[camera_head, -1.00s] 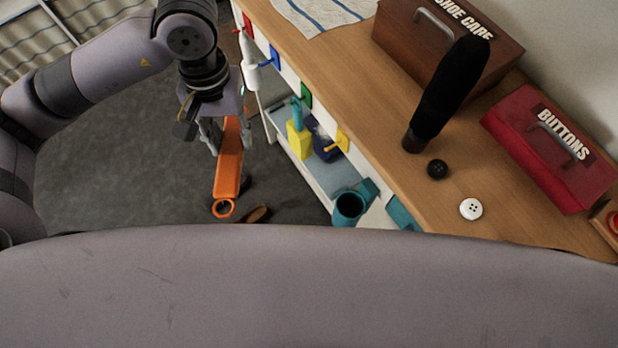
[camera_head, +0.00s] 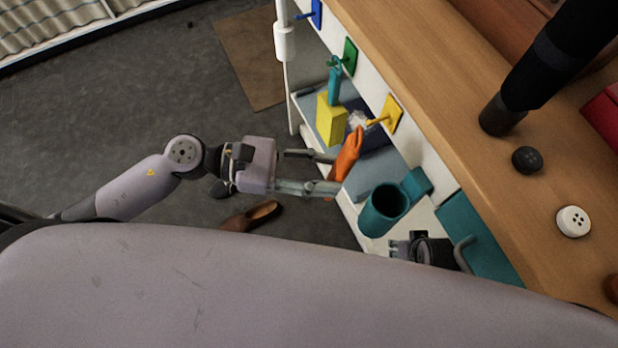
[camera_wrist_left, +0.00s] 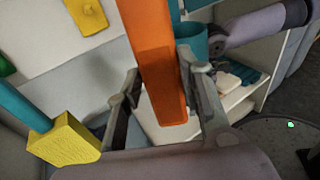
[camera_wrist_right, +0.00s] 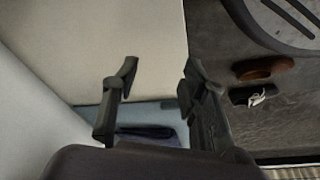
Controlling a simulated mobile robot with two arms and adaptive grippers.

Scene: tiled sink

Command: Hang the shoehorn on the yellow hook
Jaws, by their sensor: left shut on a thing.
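The orange shoehorn (camera_head: 346,158) is held between the fingers of my left gripper (camera_head: 322,172). It stands roughly upright, close in front of the shelf unit. In the left wrist view the shoehorn (camera_wrist_left: 155,62) runs up between both fingers and out of the top of the picture. The yellow hook (camera_head: 391,114) is on the counter's front face, its peg just beside the shoehorn's upper end; I cannot tell whether they touch. The hook plate also shows in the left wrist view (camera_wrist_left: 87,14). My right gripper (camera_wrist_right: 160,80) is open and empty, low by the shelves.
A teal brush with a yellow head (camera_head: 331,118) hangs by the green hook (camera_head: 349,56). A teal cup (camera_head: 385,210) is right of the shoehorn. A tall black object (camera_head: 550,60) and two buttons are on the counter (camera_head: 450,110). A brown shoe (camera_head: 250,216) lies on the floor.

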